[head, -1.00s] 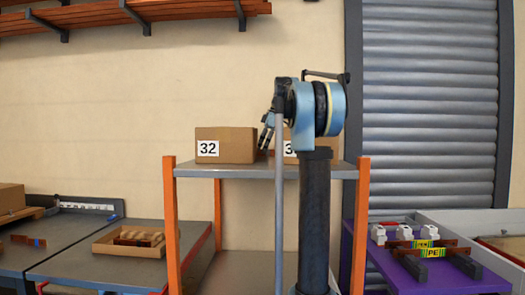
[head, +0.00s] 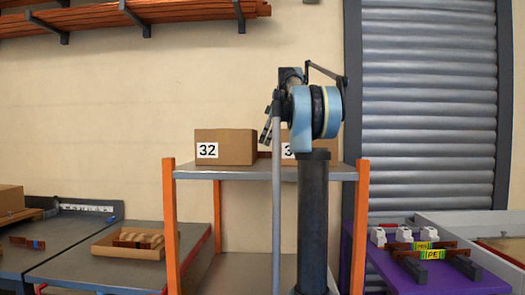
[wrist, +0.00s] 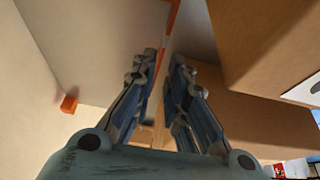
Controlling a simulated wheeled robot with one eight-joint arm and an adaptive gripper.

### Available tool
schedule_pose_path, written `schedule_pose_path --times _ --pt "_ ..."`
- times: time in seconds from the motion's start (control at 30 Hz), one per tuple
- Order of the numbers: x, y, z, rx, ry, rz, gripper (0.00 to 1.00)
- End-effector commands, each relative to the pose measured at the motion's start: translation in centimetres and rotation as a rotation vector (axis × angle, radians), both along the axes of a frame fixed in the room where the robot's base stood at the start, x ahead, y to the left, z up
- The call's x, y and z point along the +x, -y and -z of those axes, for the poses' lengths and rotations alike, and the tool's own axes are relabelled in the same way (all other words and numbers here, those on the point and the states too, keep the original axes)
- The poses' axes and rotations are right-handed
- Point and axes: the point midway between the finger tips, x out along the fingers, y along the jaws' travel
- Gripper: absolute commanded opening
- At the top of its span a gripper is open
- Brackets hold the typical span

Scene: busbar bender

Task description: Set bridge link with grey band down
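My gripper (head: 267,131) is over the top shelf, beside the left cardboard box marked 32. In the wrist view my gripper (wrist: 164,60) has its two fingers apart, with no link visible between the tips. A narrow brown-red strip (head: 265,154) shows in the gap between the boxes; I cannot tell if it is a link. A copper link (head: 138,241) lies in the open carton on the left bench, and its band is too small to read. Another link with a blue band (head: 28,242) lies further left. No grey band can be made out.
The left box (head: 226,147) and a second box (head: 289,150), partly hidden by my arm, stand on the shelf (head: 230,174) with orange posts. The purple table (head: 385,265) at right holds white blocks and copper bars with yellow PE labels (head: 433,254).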

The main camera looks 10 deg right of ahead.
Motion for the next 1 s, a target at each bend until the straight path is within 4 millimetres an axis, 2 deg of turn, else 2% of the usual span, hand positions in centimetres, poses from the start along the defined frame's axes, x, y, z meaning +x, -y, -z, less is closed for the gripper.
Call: schedule_pose_path --times 0.1,0.3,0.5,0.67,0.77,1.0 --pt "-0.2 0.9 -2.2 0.000 -0.001 0.002 0.13" --pt "-0.4 2.0 -4.9 0.000 -0.001 0.002 0.13" --pt "-0.5 2.7 -6.4 0.000 0.000 0.001 0.14" --pt "-0.6 2.8 -6.8 0.004 -0.017 0.042 0.14" --pt "-0.6 2.9 -7.0 0.011 -0.055 0.135 0.14" --pt "-0.6 3.1 -7.6 0.042 -0.210 0.514 0.14"
